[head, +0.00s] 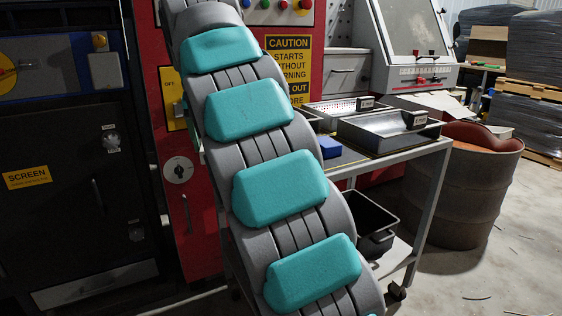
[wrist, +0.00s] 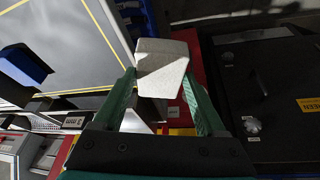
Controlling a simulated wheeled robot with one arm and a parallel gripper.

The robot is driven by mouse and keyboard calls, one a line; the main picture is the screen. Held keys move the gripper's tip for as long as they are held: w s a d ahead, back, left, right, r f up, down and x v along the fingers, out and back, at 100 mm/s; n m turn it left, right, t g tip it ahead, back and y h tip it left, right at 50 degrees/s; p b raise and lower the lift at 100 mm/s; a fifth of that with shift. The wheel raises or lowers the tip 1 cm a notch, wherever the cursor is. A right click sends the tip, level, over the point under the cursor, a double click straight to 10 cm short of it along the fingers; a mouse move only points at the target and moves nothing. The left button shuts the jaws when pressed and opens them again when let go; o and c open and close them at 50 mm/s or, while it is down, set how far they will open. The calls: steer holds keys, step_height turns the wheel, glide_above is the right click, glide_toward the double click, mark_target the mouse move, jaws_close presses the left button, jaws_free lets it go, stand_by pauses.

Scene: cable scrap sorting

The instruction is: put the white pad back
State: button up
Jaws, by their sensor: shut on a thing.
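The white pad (wrist: 162,68) is a pale block in the wrist view. My gripper (wrist: 160,90) is shut on it, with a green finger on each side of the pad. The pad is held up in front of the red machine front, beside the grey table top (wrist: 65,35). In the head view my arm fills the middle, and my gripper and the pad are hidden.
A cart (head: 375,153) carries metal trays (head: 388,131) and a blue block (head: 330,147). A black bin (head: 368,222) stands on its lower shelf. A rusty drum (head: 462,200) stands to the right. A dark cabinet (head: 70,140) is at the left. Floor at the far right is mostly free.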

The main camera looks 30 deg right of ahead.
steer(key=shift+s+d+r+m, duration=0.3)
steer(key=shift+s+r+m, duration=0.1)
steer(key=shift+s, duration=0.3)
steer(key=shift+d, duration=0.3)
steer(key=d, duration=0.5)
steer(key=d+f+p, duration=0.1)
steer(key=d, duration=0.9)
steer(key=shift+s+d+f, duration=0.2)
steer(key=shift+s, duration=0.15)
steer(key=shift+f+p, duration=0.3)
steer(key=shift+f, duration=1.4)
steer(key=o, duration=1.4)
steer(key=shift+f, duration=0.1)
steer(key=v, duration=1.2)
